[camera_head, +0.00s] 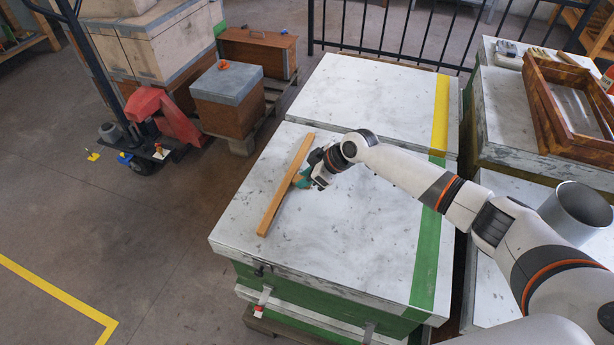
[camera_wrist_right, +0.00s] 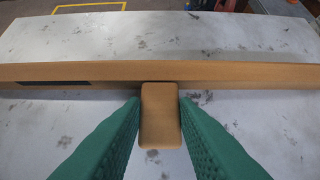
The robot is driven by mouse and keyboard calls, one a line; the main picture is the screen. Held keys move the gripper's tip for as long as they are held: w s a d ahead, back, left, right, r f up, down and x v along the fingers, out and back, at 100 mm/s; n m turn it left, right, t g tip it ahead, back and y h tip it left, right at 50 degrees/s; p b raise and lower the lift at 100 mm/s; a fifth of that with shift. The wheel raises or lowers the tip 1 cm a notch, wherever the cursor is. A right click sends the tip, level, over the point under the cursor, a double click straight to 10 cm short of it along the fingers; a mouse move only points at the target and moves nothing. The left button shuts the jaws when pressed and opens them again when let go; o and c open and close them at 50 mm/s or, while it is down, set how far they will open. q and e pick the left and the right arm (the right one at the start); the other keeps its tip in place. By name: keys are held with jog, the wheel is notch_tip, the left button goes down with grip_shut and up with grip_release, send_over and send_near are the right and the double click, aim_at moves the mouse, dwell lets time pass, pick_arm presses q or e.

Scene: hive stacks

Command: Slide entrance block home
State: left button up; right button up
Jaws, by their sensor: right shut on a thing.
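The entrance block (camera_head: 285,186) is a long light-brown wooden bar with a short tab at its middle. It lies over the white, scuffed hive lid (camera_head: 340,255), near the lid's left edge; whether it touches the lid is unclear. In the right wrist view the block (camera_wrist_right: 215,73) runs across the picture, with a dark slot on its left part. My right gripper (camera_head: 300,180) is shut on the tab, with a green finger (camera_wrist_right: 160,105) on each side. The green hive body (camera_head: 320,305) shows below the lid. My left gripper is out of view.
A wooden frame box (camera_head: 570,105) and a metal cylinder (camera_head: 575,212) stand right. A pallet truck (camera_head: 165,115) and stacked boxes stand left.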

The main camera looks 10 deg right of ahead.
grip_shut()
jog(key=shift+r+p, duration=2.1)
jog(key=shift+r, duration=0.45)
